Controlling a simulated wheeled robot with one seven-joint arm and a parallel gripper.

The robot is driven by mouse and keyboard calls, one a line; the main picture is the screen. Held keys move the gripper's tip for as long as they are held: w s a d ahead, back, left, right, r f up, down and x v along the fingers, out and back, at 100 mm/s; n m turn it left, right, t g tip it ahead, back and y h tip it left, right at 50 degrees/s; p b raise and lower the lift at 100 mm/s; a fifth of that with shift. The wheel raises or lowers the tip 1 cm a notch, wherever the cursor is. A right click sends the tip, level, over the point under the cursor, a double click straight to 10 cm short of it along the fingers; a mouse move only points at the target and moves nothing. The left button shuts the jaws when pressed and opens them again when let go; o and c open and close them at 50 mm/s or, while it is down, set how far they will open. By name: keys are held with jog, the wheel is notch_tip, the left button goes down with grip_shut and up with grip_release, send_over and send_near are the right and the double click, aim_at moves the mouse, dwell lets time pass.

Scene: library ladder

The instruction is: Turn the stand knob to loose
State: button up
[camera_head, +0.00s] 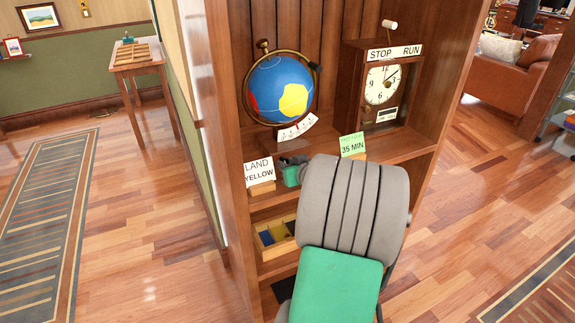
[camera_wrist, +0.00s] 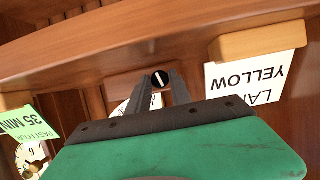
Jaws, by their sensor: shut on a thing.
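The stand knob (camera_wrist: 160,79) is a small round black knob with a white line across it, in the wrist view. My gripper (camera_wrist: 161,84) has its two dark fingers on either side of the knob and is shut on it. The white line runs slantwise; I see no loose or tight label. The globe (camera_head: 280,88), blue with yellow and red patches, sits in its brass ring on the shelf in the head view. A white scale (camera_head: 297,128) is at its lower right. In the head view my arm and gripper (camera_head: 290,168) hide the knob.
A LAND YELLOW card (camera_head: 259,172) stands left of my gripper and a green 35 MIN card (camera_head: 352,146) right of it. A clock box (camera_head: 382,85) marked STOP and RUN stands right of the globe. A tray (camera_head: 272,240) is on the shelf below.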

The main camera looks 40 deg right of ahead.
grip_shut()
jog(key=shift+f, duration=0.1)
jog(key=b, duration=0.2)
jog(key=n+b, duration=0.1)
jog(key=shift+w+a+f+h+b, duration=0.1)
jog(key=shift+a+f+h+b, duration=0.05)
jog(key=shift+f+h+b, duration=0.25)
jog(key=n+b, duration=0.1)
jog(key=b, duration=0.2)
jog(key=shift+h, duration=0.4)
jog(key=shift+r+n+b, duration=0.3)
jog(key=shift+n+b, duration=0.2)
jog(key=shift+r, duration=0.15)
jog(key=o, duration=0.8)
grip_release()
jog(key=shift+p+v, duration=0.3)
jog(key=shift+v, duration=3.65)
jog(key=shift+w+a, duration=0.1)
jog(key=shift+a, duration=0.05)
